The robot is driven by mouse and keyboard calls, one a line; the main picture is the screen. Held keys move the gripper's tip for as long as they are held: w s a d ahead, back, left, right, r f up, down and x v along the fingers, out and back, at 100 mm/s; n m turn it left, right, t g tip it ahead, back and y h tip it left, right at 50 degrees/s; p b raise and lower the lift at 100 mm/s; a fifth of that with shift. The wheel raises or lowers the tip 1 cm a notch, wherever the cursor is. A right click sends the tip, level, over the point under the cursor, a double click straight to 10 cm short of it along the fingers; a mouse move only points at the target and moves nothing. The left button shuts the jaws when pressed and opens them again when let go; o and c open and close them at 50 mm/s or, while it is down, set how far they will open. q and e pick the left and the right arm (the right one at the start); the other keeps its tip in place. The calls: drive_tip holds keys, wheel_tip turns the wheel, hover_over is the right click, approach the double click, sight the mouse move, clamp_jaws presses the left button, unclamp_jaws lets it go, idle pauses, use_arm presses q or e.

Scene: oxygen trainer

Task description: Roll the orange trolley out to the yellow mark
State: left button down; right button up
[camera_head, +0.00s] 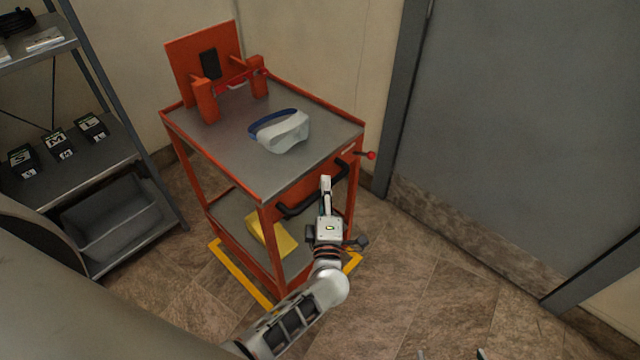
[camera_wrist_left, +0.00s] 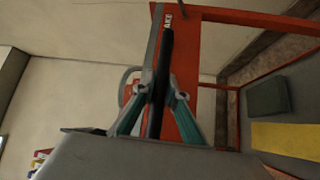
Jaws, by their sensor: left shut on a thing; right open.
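The orange trolley (camera_head: 272,215) stands upright near the wall corner, with a grey top and a lower shelf. Yellow floor lines (camera_head: 240,275) show along its left side, and a short piece (camera_head: 352,262) shows by its right side. The rest is hidden under the trolley and my arm. My left gripper (camera_head: 325,188) is shut on the black handle (camera_head: 297,209) at the trolley's near side. In the left wrist view, the handle (camera_wrist_left: 167,75) passes between the teal fingers (camera_wrist_left: 157,105). My right gripper (camera_head: 450,354) shows only its open fingertips at the bottom edge, apart from the trolley.
A white headset with a blue strap (camera_head: 285,130) lies on the trolley top, before an orange upright panel (camera_head: 190,62). A yellow object (camera_head: 272,236) lies on the lower shelf. A metal rack (camera_head: 100,165) stands left, a grey door (camera_head: 510,110) right. Floor is clear in front.

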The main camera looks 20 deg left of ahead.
idle(0.4)
use_arm(q)
drive_tip(key=c, duration=2)
unclamp_jaws()
drive_tip(key=v, duration=0.8)
drive_tip(key=shift+s+d, duration=0.1)
drive_tip(key=shift+d, duration=0.05)
